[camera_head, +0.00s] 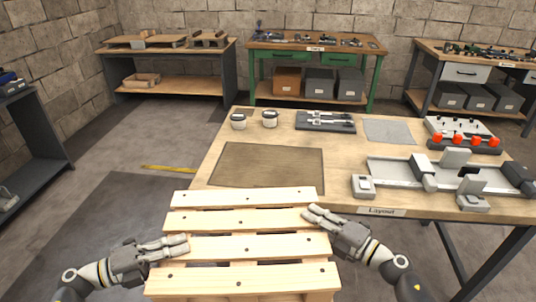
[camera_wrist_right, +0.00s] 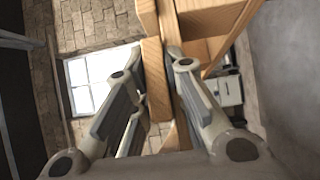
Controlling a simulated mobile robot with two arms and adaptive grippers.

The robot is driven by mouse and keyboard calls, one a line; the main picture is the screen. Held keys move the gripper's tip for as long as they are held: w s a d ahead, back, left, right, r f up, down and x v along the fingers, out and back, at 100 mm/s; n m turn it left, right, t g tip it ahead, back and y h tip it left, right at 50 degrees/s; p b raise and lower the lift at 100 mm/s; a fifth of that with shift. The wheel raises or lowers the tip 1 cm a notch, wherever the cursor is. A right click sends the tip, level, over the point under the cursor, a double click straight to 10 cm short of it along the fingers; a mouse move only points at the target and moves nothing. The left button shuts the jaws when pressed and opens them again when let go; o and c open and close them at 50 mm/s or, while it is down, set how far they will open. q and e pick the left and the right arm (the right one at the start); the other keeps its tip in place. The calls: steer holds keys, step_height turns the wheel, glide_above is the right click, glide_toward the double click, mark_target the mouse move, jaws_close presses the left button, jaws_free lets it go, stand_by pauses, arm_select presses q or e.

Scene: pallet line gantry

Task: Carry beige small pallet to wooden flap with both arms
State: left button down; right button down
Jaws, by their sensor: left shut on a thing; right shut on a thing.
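The beige small pallet (camera_head: 245,220), made of light wooden slats, is held level in front of me in the head view, its far slat near the table's front left edge. My left gripper (camera_head: 178,246) is shut on the pallet's left side. My right gripper (camera_head: 318,218) is shut on its right side. In the right wrist view, the right fingers (camera_wrist_right: 150,75) close around a wooden board of the pallet (camera_wrist_right: 205,18). The wooden flap (camera_head: 268,165) appears to be the darker brown rectangle on the table's left part, just beyond the pallet. The pallet's underside is hidden in the head view.
Benches stand along the back wall.

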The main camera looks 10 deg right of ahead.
steer(key=shift+w+a+n+g+y, duration=0.6)
steer(key=shift+w+a+y, duration=0.1)
steer(key=shift+w, duration=0.2)
steer(key=shift+w+r, duration=0.1)
